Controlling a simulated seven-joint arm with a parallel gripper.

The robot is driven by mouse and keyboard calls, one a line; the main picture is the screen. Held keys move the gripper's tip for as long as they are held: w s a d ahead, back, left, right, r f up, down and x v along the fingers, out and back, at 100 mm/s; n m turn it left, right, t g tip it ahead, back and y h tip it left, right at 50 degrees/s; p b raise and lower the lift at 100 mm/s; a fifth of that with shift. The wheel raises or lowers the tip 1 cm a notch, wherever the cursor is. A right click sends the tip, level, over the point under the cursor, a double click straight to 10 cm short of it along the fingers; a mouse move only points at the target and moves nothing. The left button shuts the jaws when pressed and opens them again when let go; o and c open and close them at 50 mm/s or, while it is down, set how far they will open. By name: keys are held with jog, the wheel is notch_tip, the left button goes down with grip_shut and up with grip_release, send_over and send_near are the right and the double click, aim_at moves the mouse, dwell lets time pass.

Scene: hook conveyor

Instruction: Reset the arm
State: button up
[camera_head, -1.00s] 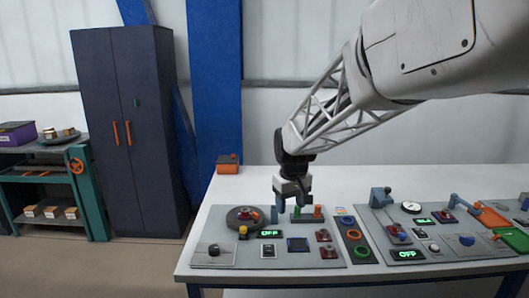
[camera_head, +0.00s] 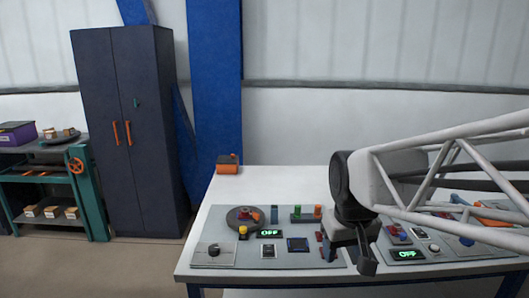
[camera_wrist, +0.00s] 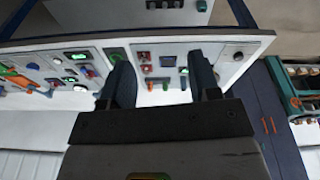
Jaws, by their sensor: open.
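My gripper (camera_wrist: 160,75) is open and empty in the wrist view, its two dark fingers spread apart with the table and its panels visible between and beyond them. In the head view my gripper (camera_head: 362,258) hangs above the front of the table, near the gap between the left panel (camera_head: 300,258) and the right panel. My arm comes in from the right and hides part of the right panel. I cannot tell its exact height above the table.
The white table (camera_head: 270,190) carries buttons, switches and two green "OFF" displays. An orange box (camera_head: 228,163) sits at its back left. A dark cabinet (camera_head: 130,130) and a green shelf rack (camera_head: 45,185) stand left. The table's back middle is clear.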

jog(key=s+d+f+m, duration=0.1)
jog(key=s, duration=0.5)
jog(key=s+d+f, duration=0.1)
jog(key=s+f, duration=0.1)
jog(key=s, duration=0.4)
jog(key=shift+s+d+m, duration=0.25)
jog(key=shift+d+m, duration=0.05)
jog(key=shift+m, duration=0.1)
dwell(1.6)
